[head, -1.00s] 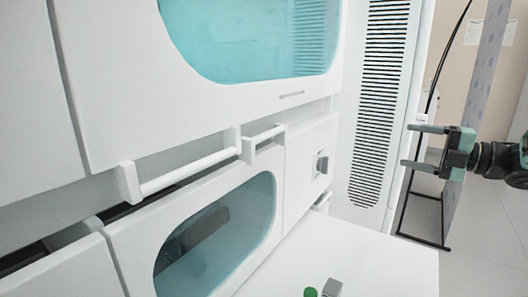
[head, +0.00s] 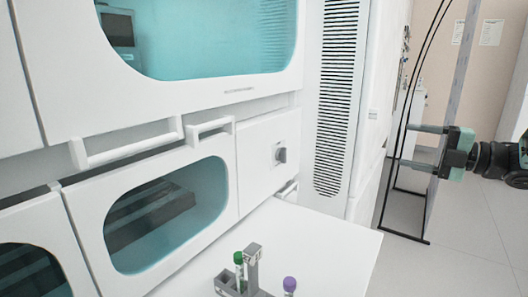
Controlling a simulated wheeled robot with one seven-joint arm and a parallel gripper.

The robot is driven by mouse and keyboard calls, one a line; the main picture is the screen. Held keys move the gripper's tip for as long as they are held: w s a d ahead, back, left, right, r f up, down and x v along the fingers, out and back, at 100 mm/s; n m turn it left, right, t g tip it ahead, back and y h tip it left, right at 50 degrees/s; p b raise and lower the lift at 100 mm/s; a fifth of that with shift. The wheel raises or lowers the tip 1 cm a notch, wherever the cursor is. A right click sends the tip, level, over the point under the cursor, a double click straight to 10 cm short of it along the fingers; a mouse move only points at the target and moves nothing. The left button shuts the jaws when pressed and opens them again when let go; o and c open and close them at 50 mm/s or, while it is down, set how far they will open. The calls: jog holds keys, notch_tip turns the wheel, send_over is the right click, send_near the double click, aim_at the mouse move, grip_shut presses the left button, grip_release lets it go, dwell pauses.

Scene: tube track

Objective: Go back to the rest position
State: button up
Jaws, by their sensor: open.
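My gripper (head: 432,147) is at the right of the head view, with its two fingers pointing left. The fingers are apart and nothing is between them. The gripper is in the air, clear of the white machine and of the white table. My arm runs from it to the right edge of the picture.
A white machine with teal windows (head: 170,215) fills the left. A white table (head: 335,248) juts out at the bottom, bearing a grey holder (head: 253,268), a green-capped tube (head: 239,260) and a purple-capped tube (head: 289,284). A dark-framed panel (head: 450,90) stands behind my gripper. Floor shows at right.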

jog(key=w+a+f+m+t+h, duration=0.1)
jog(key=w+a+m+t+h, duration=0.2)
jog(key=a+m+h, duration=0.5)
jog(key=s+a+f+m+g+h, duration=0.25)
jog(key=s+a+f+m, duration=0.35)
jog(key=a, duration=0.4)
jog(key=s+a+f+m+g+h, duration=0.1)
jog(key=s+f+m+g, duration=0.15)
jog(key=s, duration=0.75)
jog(key=s+a+f+m+g+h, duration=0.15)
jog(key=s+g, duration=0.25)
jog(key=s, duration=0.7)
jog(key=s+a+f+m+g+h, duration=0.1)
jog(key=s+f+m+g, duration=0.25)
jog(key=s, duration=0.65)
notch_tip(320, 180, down, 10)
jog(key=b, duration=1)
notch_tip(320, 180, up, 25)
jog(key=p, duration=2.4)
jog(key=shift+s+d+p, duration=0.2)
jog(key=shift+s+p, duration=0.1)
jog(key=shift+s, duration=0.05)
jog(key=shift+g, duration=0.25)
